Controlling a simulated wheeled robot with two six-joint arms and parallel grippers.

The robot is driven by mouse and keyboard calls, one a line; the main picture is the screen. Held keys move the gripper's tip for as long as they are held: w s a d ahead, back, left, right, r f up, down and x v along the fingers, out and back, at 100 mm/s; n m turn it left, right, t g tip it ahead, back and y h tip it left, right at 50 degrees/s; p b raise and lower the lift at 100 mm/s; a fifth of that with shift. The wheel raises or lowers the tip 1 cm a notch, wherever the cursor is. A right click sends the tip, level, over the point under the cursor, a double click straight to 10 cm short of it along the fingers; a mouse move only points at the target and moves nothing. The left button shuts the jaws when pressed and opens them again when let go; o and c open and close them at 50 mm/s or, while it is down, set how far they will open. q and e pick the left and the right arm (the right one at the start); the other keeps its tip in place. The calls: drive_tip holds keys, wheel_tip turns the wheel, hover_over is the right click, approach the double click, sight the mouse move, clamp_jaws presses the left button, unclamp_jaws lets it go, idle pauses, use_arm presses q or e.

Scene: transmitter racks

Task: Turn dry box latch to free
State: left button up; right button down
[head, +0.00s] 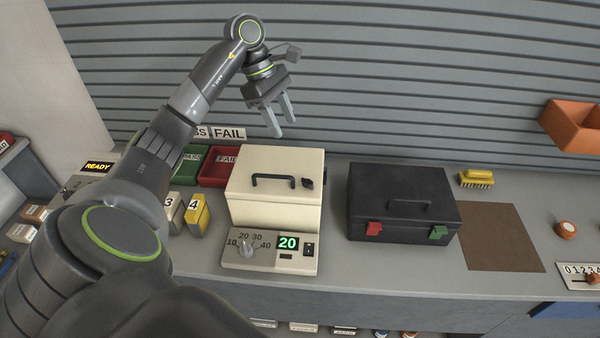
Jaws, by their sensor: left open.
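A cream box (275,208), which looks like the dry box, stands on the bench with its lid closed. Its lid has a black handle (273,180) and, to the right of that, a small black latch (307,183); the latch's exact setting is too small to tell. A front panel (270,262) in front of the box has a dial (247,249) and a green display reading 20. My left gripper (283,126) is open and empty, fingers pointing down, above and behind the box, apart from it. My right gripper is not in view.
A black case (400,190) with a red and a green latch stands to the right of the box.

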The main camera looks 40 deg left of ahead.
use_arm(q)
drive_tip(key=b+x, duration=0.2)
drive_tip(key=x, duration=0.1)
drive_tip(key=b, duration=0.4)
approach(307, 179)
drive_tip(key=f, duration=0.2)
drive_tip(key=b+x, duration=0.1)
drive_tip(key=x, duration=0.2)
drive_tip(key=b+x, duration=0.2)
drive_tip(key=x, duration=0.1)
drive_tip(key=shift+d+r, duration=0.15)
drive_tip(key=shift+d, duration=0.15)
drive_tip(key=shift+d+f+b, duration=0.2)
drive_tip(key=shift+f+b, duration=0.2)
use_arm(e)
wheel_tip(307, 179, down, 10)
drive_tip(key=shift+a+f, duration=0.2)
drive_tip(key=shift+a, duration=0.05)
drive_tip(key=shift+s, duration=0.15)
